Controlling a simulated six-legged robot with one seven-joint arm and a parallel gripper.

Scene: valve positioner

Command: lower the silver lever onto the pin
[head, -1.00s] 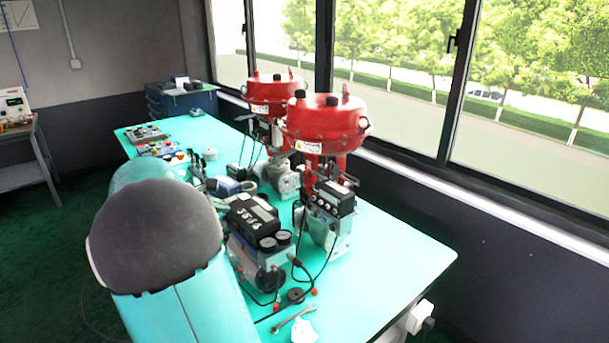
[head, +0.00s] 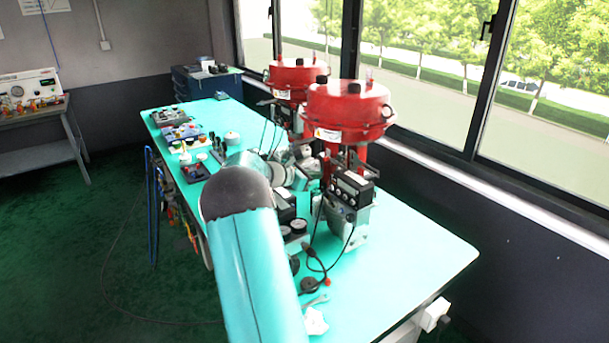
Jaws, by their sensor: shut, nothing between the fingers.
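The silver lever and the pin cannot be made out in the head view. The red-topped valve actuator (head: 345,112) stands on the bench, with a black-topped positioner unit (head: 352,190) attached at its front. Another dark unit with round gauges (head: 297,227) stands to its left, partly hidden by my arm. My teal arm with its dark rounded joint (head: 237,192) reaches up from the bottom edge across the bench. My gripper does not show; the arm or the equipment hides it.
The teal bench (head: 410,255) is clear at the right front. A second red actuator (head: 296,77) stands behind. A wrench (head: 315,300) and a crumpled white cloth (head: 315,321) lie near the front, with black cables beside them. Small instruments (head: 180,132) sit at the far left end.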

